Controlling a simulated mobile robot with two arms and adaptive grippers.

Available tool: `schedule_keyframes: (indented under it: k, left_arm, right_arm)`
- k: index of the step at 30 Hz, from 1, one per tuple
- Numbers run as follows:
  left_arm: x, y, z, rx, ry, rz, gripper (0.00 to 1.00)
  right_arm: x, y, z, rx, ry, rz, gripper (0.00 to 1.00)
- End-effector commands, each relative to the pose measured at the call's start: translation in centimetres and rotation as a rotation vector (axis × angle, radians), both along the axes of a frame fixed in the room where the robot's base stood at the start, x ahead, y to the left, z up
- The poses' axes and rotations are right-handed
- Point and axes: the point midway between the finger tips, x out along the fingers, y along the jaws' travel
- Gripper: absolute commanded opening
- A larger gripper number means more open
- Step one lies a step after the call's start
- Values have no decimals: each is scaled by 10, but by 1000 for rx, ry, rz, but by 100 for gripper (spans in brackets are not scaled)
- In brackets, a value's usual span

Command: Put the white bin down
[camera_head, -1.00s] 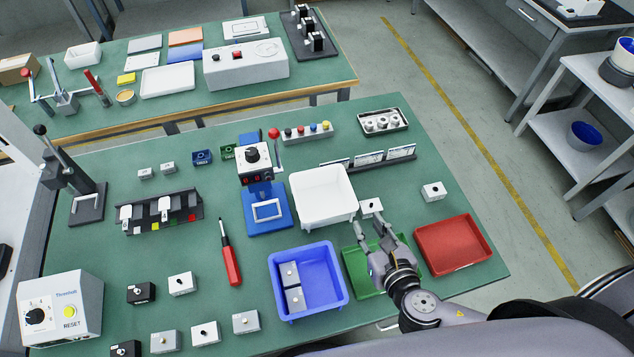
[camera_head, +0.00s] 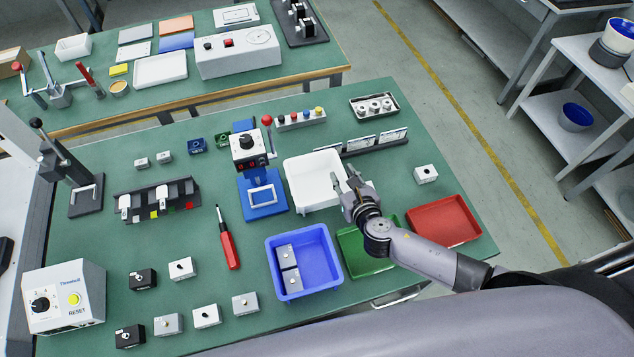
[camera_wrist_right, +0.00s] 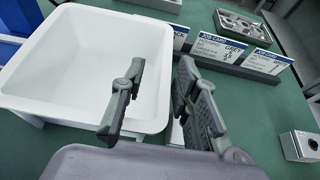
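The white bin (camera_head: 312,181) stands upright and empty on the green table, behind the blue bin and right of the blue press stand. It also shows in the right wrist view (camera_wrist_right: 85,60). My right gripper (camera_head: 345,182) is at the bin's right wall. In the right wrist view the gripper (camera_wrist_right: 158,95) is open, with one finger over the bin's inside and the other outside the wall. A gap shows between the fingers and the rim; I cannot tell whether either finger touches it. My left gripper is not in view.
A blue bin (camera_head: 325,281) with grey boxes, a green tray (camera_head: 365,262) and a red tray (camera_head: 443,221) are near the front edge. The blue press stand (camera_head: 264,205) is close left of the white bin. Job cards (camera_head: 362,144) stand behind it.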

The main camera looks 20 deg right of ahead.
Motion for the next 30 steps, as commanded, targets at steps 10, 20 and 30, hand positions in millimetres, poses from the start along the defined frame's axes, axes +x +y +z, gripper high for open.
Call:
schedule_keyframes:
  k: [10,20,30]
  left_arm:
    - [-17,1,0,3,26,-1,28]
    - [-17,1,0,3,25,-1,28]
    - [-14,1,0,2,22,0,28]
  right_arm:
    - [29,0,-12,0,1,0,28]
    - [28,0,-12,-1,1,0,17]
    - [28,0,-12,-1,1,0,0]
